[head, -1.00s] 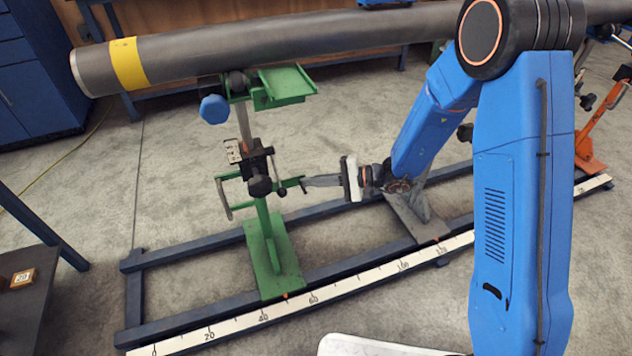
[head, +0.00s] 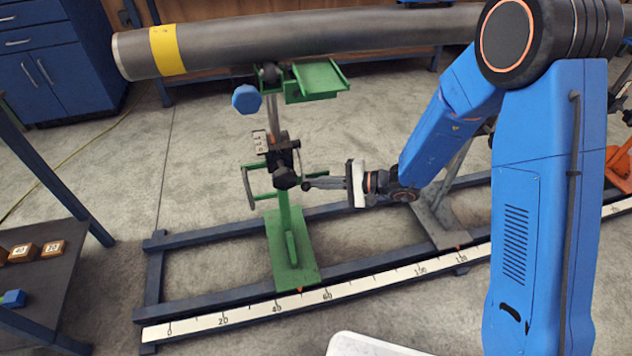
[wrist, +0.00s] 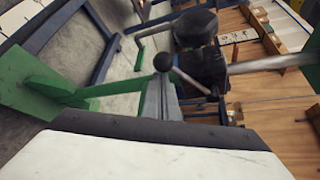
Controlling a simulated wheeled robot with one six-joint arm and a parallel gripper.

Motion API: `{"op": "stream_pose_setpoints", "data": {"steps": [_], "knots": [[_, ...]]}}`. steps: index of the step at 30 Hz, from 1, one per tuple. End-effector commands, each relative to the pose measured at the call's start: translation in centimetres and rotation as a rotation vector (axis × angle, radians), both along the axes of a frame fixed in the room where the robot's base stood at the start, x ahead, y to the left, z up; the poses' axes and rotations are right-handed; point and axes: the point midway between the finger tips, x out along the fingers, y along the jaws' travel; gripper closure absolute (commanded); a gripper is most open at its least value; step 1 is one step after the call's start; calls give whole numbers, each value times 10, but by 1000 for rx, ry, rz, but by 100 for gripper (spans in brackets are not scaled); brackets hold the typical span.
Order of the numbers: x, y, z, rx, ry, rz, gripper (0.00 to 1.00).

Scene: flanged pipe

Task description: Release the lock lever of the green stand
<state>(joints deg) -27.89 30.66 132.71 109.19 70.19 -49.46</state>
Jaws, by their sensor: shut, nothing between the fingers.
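The green stand (head: 291,258) stands upright on the rail base and its top is under the grey pipe (head: 300,38). A black clamp (head: 283,150) sits midway up its post. The lock lever, a short rod with a black ball end (head: 307,186), sticks out to the right of the clamp. The ball (wrist: 163,61) and rod (wrist: 192,81) also show in the wrist view. My gripper (head: 315,184) is shut and empty, level with the clamp, with its tips at the ball end. I cannot tell whether they touch. The grey fingers (wrist: 162,100) show below the ball in the wrist view.
A blue hexagonal knob (head: 246,98) hangs at the stand's upper left. A ruler strip (head: 375,287) runs along the front rail. A dark table with small blocks (head: 52,248) is at left.

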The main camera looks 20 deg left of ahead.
Motion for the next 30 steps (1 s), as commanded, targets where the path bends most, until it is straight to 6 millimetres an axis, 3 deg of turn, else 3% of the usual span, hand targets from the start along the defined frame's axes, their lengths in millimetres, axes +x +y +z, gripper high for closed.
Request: {"op": "stream_pose_setpoints", "data": {"steps": [14,30], "knots": [[-3,-2,9,-36,57,0,100],[-14,-9,56,-248,400,1,100]]}}
